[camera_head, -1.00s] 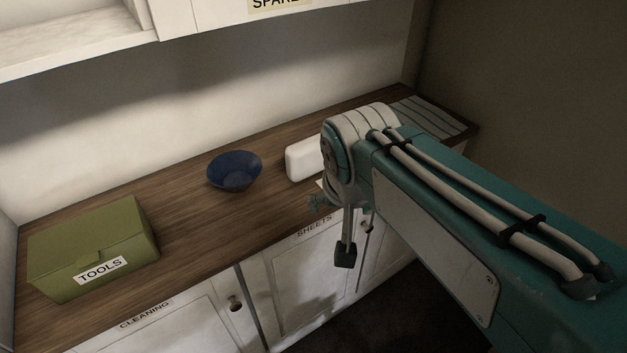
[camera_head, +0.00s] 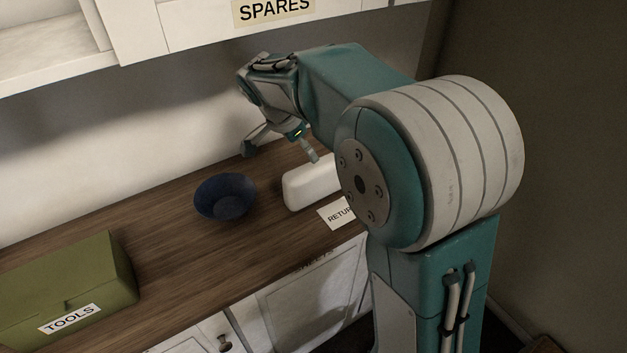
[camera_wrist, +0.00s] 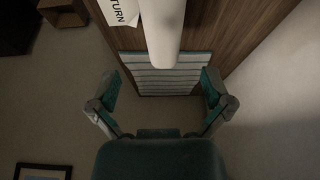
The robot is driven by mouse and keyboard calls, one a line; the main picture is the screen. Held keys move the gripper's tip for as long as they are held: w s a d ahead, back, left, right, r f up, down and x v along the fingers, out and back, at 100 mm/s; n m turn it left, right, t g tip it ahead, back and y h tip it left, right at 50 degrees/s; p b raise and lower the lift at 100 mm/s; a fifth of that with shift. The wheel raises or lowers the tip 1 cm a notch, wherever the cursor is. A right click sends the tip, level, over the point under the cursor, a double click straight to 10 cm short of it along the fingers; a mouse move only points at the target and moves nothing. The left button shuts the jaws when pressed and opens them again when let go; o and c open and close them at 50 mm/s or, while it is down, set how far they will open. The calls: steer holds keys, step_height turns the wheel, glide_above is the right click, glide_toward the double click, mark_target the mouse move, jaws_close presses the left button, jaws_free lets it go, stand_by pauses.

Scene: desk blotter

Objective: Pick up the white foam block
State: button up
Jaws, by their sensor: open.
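The white foam block (camera_head: 309,184) lies on the wooden counter, right of the blue bowl; my arm hides its right end in the head view. In the wrist view the block (camera_wrist: 162,28) reaches in from the top edge, its far part cut off. My gripper (camera_head: 281,152) hangs above and behind the block near the back wall, its fingers spread and apart from it. In the wrist view the open fingers (camera_wrist: 160,84) have nothing between them, and the block lies ahead of them.
A blue bowl (camera_head: 225,204) stands left of the block. A green tools box (camera_head: 70,275) is at the counter's left. A return label (camera_head: 338,213) lies before the block. A striped mat (camera_wrist: 168,82) shows in the wrist view. The spares cabinet (camera_head: 190,25) hangs above.

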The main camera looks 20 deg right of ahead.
mark_target(313, 165)
steer(key=x, duration=0.5)
steer(key=shift+d, duration=0.3)
steer(key=shift+w+f, duration=0.15)
steer(key=shift+f, duration=0.4)
steer(key=x, duration=0.3)
steer(key=shift+w+a+f, duration=0.1)
steer(key=shift+w+f, duration=0.15)
steer(key=shift+f, duration=0.1)
steer(key=shift+d+f, duration=0.3)
steer(key=shift+f, duration=0.1)
steer(key=shift+a, duration=0.1)
steer(key=c, duration=0.8)
